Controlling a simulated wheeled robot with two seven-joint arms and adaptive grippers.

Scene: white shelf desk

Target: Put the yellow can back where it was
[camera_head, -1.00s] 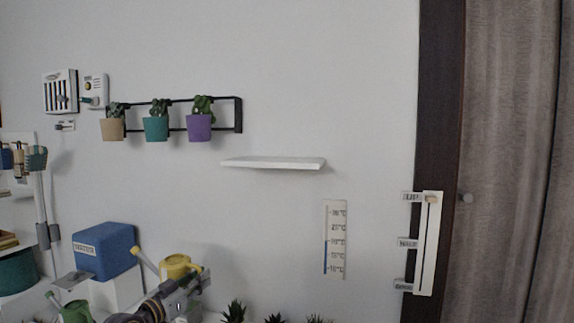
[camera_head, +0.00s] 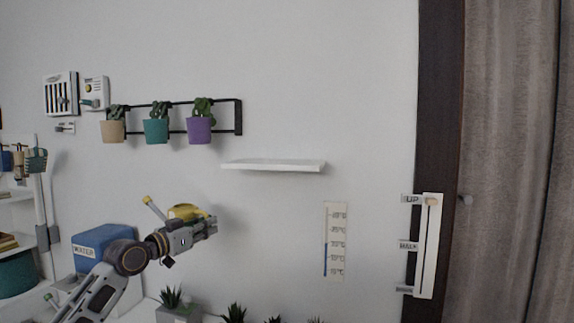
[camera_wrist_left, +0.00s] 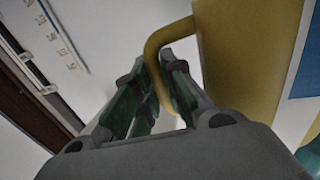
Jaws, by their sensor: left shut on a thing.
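The yellow can (camera_head: 187,210), a watering can with a spout pointing up to the left, is held in the air in front of the wall. My left gripper (camera_head: 208,230) is shut on it and covers its lower part. In the left wrist view, the yellow can's body (camera_wrist_left: 245,60) is on the right, and its curved handle runs between the fingers of my left gripper (camera_wrist_left: 160,95). My right gripper is not in view.
A white wall shelf (camera_head: 275,164) is empty, up and right of the can. Potted plants (camera_head: 156,130) hang above. A blue WATER box (camera_head: 95,240) stands behind my left arm. Small plants (camera_head: 233,313) line the bottom edge. A slider panel (camera_head: 428,245) is at right.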

